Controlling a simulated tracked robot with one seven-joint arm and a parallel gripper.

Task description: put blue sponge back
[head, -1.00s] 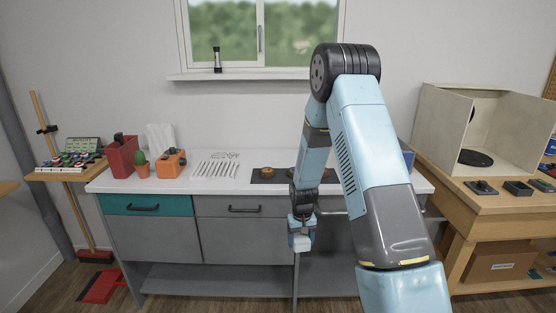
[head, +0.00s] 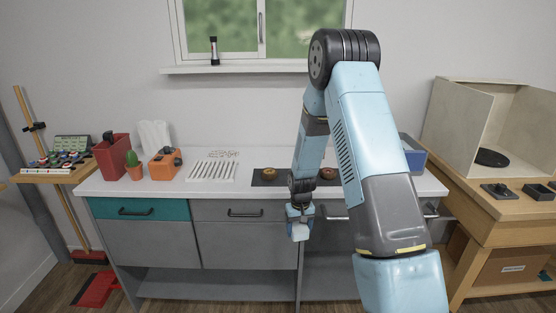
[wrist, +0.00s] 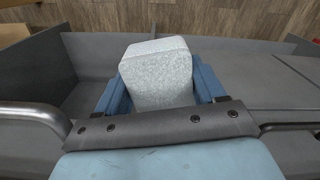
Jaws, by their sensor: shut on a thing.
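My gripper (head: 300,215) is shut on the sponge (head: 300,231), a pale blue-grey block, in front of the counter's drawers and below the worktop edge. In the wrist view the sponge (wrist: 157,80) sits between the two blue fingers of my gripper (wrist: 155,88), its speckled face towards the camera. The lower part of the sponge is hidden there by my wrist. A blue open-topped bin (head: 413,155) stands at the right end of the counter, partly hidden by my arm.
The white counter (head: 213,185) holds a red container (head: 112,157), an orange caddy (head: 165,164), a white rack (head: 213,171) and a dark mat with round brown items. Metal handles (head: 245,212) stick out in front. A wooden bench (head: 500,205) stands right.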

